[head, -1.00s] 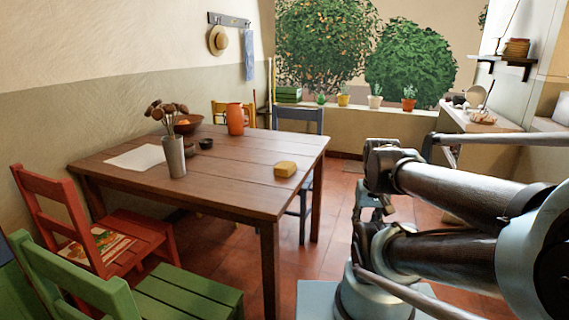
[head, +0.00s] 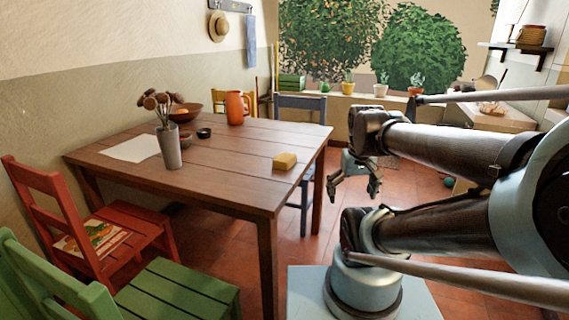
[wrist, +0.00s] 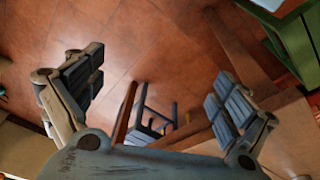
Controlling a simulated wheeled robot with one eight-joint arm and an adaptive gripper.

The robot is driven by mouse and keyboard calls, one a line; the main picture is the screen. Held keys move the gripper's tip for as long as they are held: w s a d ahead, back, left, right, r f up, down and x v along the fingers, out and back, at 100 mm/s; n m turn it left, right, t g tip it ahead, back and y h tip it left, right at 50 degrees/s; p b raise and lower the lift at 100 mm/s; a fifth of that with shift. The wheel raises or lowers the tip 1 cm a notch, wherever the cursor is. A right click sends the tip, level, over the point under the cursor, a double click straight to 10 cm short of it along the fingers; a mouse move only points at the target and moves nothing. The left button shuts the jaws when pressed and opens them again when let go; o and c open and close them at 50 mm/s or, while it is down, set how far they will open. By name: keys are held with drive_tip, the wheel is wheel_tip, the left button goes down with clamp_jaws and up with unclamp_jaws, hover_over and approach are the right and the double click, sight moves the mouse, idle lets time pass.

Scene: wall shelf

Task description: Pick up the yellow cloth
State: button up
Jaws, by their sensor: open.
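The yellow cloth (head: 285,161) looks like a small, thick folded block. It lies on the wooden table (head: 225,165), near the table's right edge. My gripper (head: 354,190) is open and empty in the head view. It hangs over the floor, to the right of the table and apart from the cloth. In the wrist view my gripper (wrist: 152,98) shows its two fingers spread wide, with floor and a blue chair between them. I cannot make out the cloth in the wrist view.
On the table are a vase (head: 170,147) with dried stems, a white sheet (head: 132,148), bowls and an orange jug (head: 235,107). A blue chair (head: 303,103) stands at the far side. Red (head: 130,240) and green (head: 175,290) chairs stand at the left and front.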

drive_tip(key=w+a+r+n, duration=0.3)
drive_tip(key=w+a+r, duration=0.15)
drive_tip(key=w, duration=0.25)
drive_tip(key=w+a+r+n+g, duration=0.1)
drive_tip(key=w+a+r+n, duration=0.3)
drive_tip(key=w, duration=0.3)
drive_tip(key=w+a+r+n, duration=0.1)
drive_tip(key=w+a+r, duration=0.4)
drive_tip(key=w+r, duration=0.15)
drive_tip(key=n+g, duration=0.1)
drive_tip(key=n, duration=0.3)
hover_over(285, 157)
drive_tip(key=f, duration=1.1)
drive_tip(key=shift+a+f, duration=0.2)
drive_tip(key=shift+f, duration=0.05)
drive_tip(key=shift+w+d+f, duration=0.1)
drive_tip(key=shift+w+f, duration=0.05)
drive_tip(key=shift+f, duration=1.2)
drive_tip(key=shift+w+d+f, duration=0.1)
drive_tip(key=shift+f, duration=1.2)
drive_tip(key=c, duration=0.8)
